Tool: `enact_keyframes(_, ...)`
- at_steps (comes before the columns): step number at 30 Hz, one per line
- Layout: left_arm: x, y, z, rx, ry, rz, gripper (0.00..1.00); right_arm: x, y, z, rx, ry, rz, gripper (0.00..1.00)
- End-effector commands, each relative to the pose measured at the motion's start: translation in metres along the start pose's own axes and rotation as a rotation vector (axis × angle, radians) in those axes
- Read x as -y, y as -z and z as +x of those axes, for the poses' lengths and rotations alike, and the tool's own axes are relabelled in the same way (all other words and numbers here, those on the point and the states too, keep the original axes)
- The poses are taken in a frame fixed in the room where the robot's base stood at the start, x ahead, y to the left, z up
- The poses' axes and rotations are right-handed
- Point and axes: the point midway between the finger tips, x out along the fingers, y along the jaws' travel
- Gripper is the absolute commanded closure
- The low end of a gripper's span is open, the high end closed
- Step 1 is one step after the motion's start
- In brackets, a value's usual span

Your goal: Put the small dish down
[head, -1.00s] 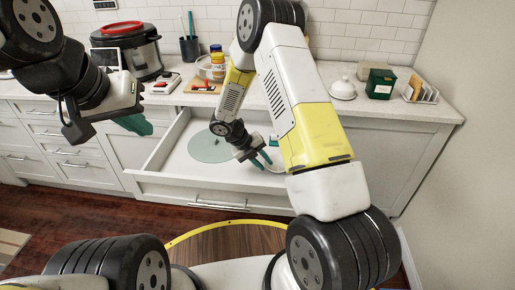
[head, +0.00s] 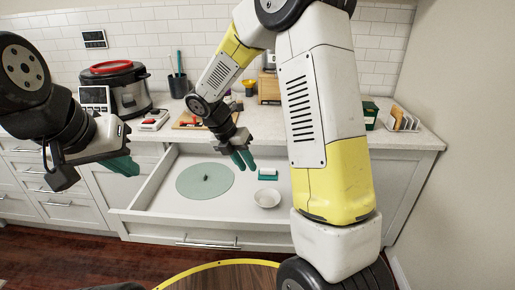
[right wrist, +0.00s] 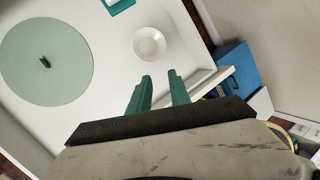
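The small white dish (head: 267,199) rests upright on the floor of the open drawer (head: 150,199), to the right of a round pale green lid. It also shows in the right wrist view (right wrist: 149,45), with nothing in it. My right gripper (head: 244,160) is above the drawer, apart from the dish. Its two teal fingers (right wrist: 159,86) are parted with nothing between them. My left gripper (head: 124,166) hangs at the left, outside the drawer; its fingers overlap, so its opening is unclear.
The green lid (head: 205,181) with a dark knob lies in the drawer. A teal and white item (head: 267,174) lies behind the dish. The counter behind carries a cooker (head: 118,88), a cutting board (head: 190,121) and a rack (head: 402,119). The drawer's front right floor is clear.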

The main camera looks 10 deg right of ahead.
Motion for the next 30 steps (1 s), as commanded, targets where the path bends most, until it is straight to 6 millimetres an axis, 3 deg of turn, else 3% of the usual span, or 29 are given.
enact_keyframes(1,0.0,0.0,0.0,0.0,0.0,0.0,1.0,0.021,-0.001,-0.019,-0.015,-0.042,0.175,0.76)
enact_keyframes(3,0.0,0.0,0.0,0.0,0.0,0.0,1.0,0.045,0.003,-0.039,-0.051,-0.094,0.419,0.76)
enact_keyframes(9,0.0,0.0,0.0,0.0,0.0,0.0,1.0,0.106,0.026,-0.088,-0.209,-0.234,1.109,0.76)
enact_keyframes(18,0.0,0.0,0.0,0.0,0.0,0.0,1.0,0.17,0.074,-0.139,-0.624,-0.385,2.04,0.76)
enact_keyframes(24,0.0,0.0,0.0,0.0,0.0,0.0,1.0,0.187,0.095,-0.153,-0.874,-0.403,2.37,0.76)
enact_keyframes(30,0.0,0.0,0.0,0.0,0.0,0.0,1.0,0.189,0.1,-0.156,-0.945,-0.396,2.448,0.76)
